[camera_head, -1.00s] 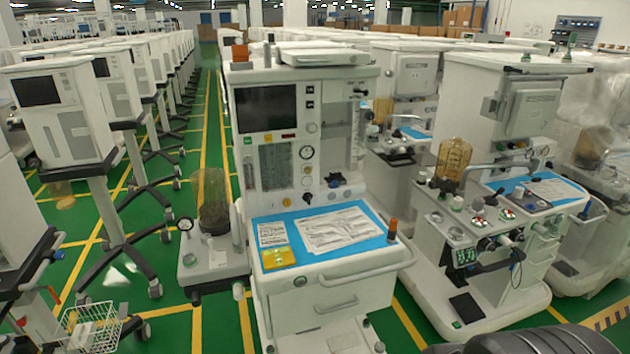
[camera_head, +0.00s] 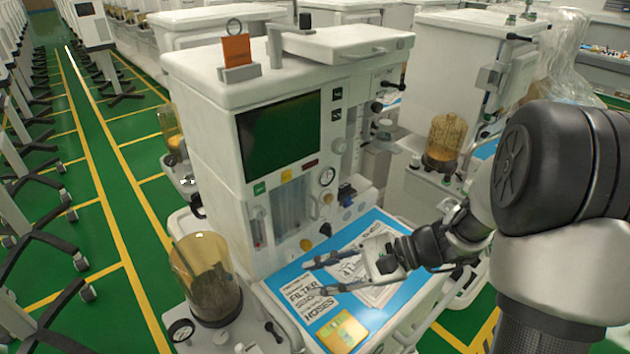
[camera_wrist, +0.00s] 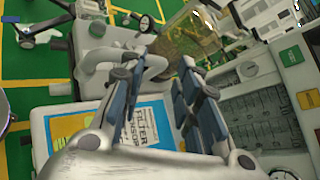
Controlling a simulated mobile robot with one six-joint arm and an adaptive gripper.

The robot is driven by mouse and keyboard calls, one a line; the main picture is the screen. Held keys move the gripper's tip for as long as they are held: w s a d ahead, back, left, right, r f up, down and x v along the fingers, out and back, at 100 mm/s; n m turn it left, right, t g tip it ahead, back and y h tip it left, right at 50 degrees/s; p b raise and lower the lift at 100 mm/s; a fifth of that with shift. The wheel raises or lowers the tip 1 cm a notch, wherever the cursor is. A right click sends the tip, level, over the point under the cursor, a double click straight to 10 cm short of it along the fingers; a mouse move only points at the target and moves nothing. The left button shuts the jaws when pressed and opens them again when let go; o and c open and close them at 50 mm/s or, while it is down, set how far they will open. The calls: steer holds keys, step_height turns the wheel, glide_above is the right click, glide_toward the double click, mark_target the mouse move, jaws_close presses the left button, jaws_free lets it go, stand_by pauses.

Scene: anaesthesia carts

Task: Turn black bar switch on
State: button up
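Two small black switches sit one above the other right of the dark screen (camera_head: 279,135): an upper switch (camera_head: 337,95) and a lower switch (camera_head: 337,115). I cannot tell whether either is the task's black bar switch, or its state. A black-ended lever (camera_head: 403,76) projects from the upper right of the machine. My gripper (camera_head: 315,278) is open and empty, over the papers on the blue work surface, below and apart from the switches. The wrist view shows its two fingers (camera_wrist: 166,58) spread. That view shows the panel's lower part, not the switches.
A glass canister (camera_head: 207,283) stands at the machine's left front; the wrist view shows a canister (camera_wrist: 192,40) beyond my fingers. A yellow box (camera_head: 343,331) lies on the blue surface's front. Another cart (camera_head: 470,60) stands close on the right. Green aisle floor (camera_head: 110,215) is open at left.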

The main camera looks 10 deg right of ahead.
mark_target(331, 229)
steer(key=w+d+f+m+t+h, duration=0.1)
steer(key=w+d+f+m+t, duration=0.2)
steer(key=d+f+m+t, duration=0.1)
steer(key=w+d+f+m+t+h+p, duration=0.1)
steer(key=w+d+f+m+t, duration=0.3)
steer(key=d+f+m, duration=0.2)
steer(key=w+d+f+m+t+p, duration=0.1)
steer(key=w+d+f+m+t, duration=0.3)
steer(key=d+f+m+t, duration=0.1)
steer(key=shift+w+d+f+m+h, duration=0.15)
steer(key=shift+d+m+h, duration=0.25)
steer(key=shift+d, duration=0.5)
steer(key=shift+w+f, duration=0.1)
steer(key=shift+w, duration=0.2)
steer(key=b+x, duration=0.2)
steer(key=x, duration=1.5)
steer(key=shift+b, duration=0.4)
steer(key=shift+c, duration=0.4)
steer(key=shift+s, duration=0.1)
jaws_close()
